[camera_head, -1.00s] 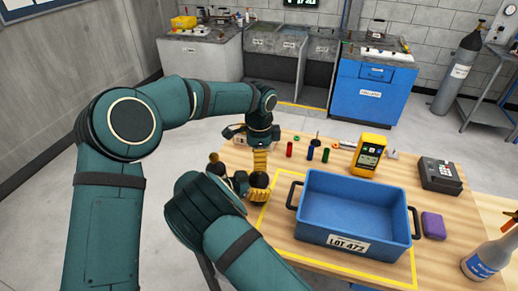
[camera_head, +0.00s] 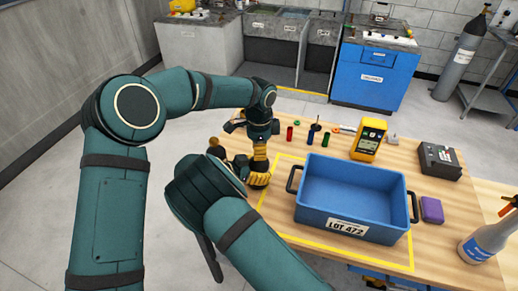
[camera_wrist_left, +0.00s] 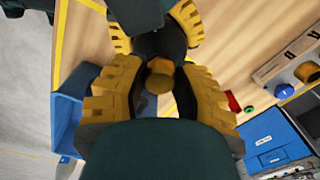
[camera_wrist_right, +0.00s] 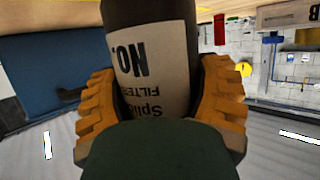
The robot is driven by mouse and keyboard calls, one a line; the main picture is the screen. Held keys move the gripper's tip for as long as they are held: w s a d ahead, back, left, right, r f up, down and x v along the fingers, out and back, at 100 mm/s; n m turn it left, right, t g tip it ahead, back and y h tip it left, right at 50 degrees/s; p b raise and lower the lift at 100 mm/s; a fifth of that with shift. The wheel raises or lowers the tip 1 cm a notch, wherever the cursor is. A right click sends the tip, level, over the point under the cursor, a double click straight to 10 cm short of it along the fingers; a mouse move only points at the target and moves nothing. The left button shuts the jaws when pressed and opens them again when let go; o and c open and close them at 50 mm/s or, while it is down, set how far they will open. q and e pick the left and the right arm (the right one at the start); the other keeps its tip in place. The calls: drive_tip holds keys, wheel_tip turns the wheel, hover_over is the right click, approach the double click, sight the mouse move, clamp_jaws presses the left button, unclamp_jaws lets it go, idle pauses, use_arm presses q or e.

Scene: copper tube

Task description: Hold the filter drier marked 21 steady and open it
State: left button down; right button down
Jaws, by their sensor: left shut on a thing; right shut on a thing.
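The filter drier is a dark cylinder with a beige label; its body (camera_wrist_right: 152,65) fills the middle of the right wrist view. The label reads upside down, with "NO." and "FILTER" visible; no number shows. My right gripper (camera_wrist_right: 160,105) is shut around this body, a yellow finger on each side; it also shows in the head view (camera_head: 258,180). My left gripper (camera_wrist_left: 160,95) points down and is shut on the copper-coloured end (camera_wrist_left: 160,76) of the drier; it also shows in the head view (camera_head: 260,152). The drier is mostly hidden in the head view.
A blue bin (camera_head: 350,228) marked LOT 472 stands just right of the grippers, inside a yellow outline on the wooden table. Small coloured cylinders, a yellow meter (camera_head: 369,139), a dark box (camera_head: 438,160), a purple block (camera_head: 432,209) and a spray bottle (camera_head: 487,240) stand around it.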

use_arm(q)
drive_tip(key=n, duration=0.3)
drive_tip(key=c, duration=0.8)
unclamp_jaws()
drive_tip(key=shift+o, duration=0.2)
drive_tip(key=shift+r, duration=0.15)
